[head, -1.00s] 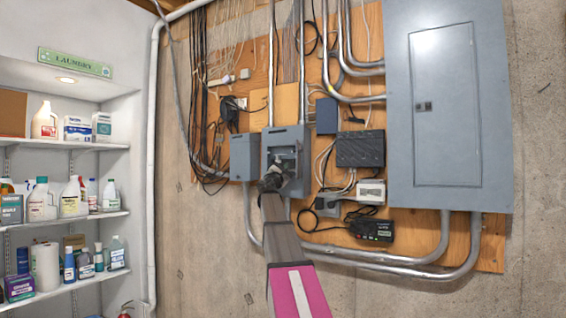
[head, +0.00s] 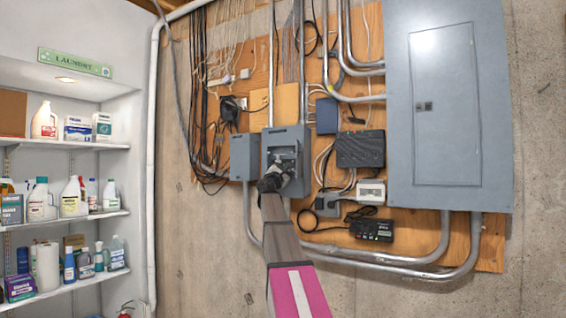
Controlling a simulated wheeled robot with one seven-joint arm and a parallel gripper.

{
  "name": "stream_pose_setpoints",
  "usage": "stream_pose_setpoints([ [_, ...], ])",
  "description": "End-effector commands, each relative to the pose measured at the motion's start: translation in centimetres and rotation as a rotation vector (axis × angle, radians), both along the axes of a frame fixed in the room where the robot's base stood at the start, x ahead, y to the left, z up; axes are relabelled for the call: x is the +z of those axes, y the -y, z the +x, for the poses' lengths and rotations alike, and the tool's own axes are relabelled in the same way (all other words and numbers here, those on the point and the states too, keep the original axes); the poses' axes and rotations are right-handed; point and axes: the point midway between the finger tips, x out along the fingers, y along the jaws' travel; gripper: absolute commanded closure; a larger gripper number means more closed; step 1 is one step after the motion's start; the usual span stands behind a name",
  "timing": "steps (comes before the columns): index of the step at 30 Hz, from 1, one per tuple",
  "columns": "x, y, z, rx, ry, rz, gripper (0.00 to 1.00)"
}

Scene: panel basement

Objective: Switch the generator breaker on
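A grey breaker box (head: 286,140) with an open front is mounted on the plywood board in the middle of the head view. My gripper (head: 272,180) is at the lower front of this box, at the end of my arm. It covers the lower left part of the box's opening. The fingers are dark and small, so I cannot tell whether they are open or shut, or whether they touch anything. The breaker's switch inside the box is too small and partly hidden, so its position cannot be made out.
A smaller grey box (head: 244,157) adjoins on the left. A large grey panel (head: 447,100) hangs to the right. A black box (head: 360,149), a white device (head: 371,191), cables and conduits (head: 390,262) surround the area. Shelves (head: 70,220) with bottles stand at left.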

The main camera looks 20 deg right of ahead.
Motion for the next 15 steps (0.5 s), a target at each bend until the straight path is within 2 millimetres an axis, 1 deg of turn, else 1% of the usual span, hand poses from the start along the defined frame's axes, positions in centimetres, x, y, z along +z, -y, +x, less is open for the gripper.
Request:
stream_pose_setpoints([
  [15,0.49,0.0,0.02,0.0,0.0,0.0,1.0],
])
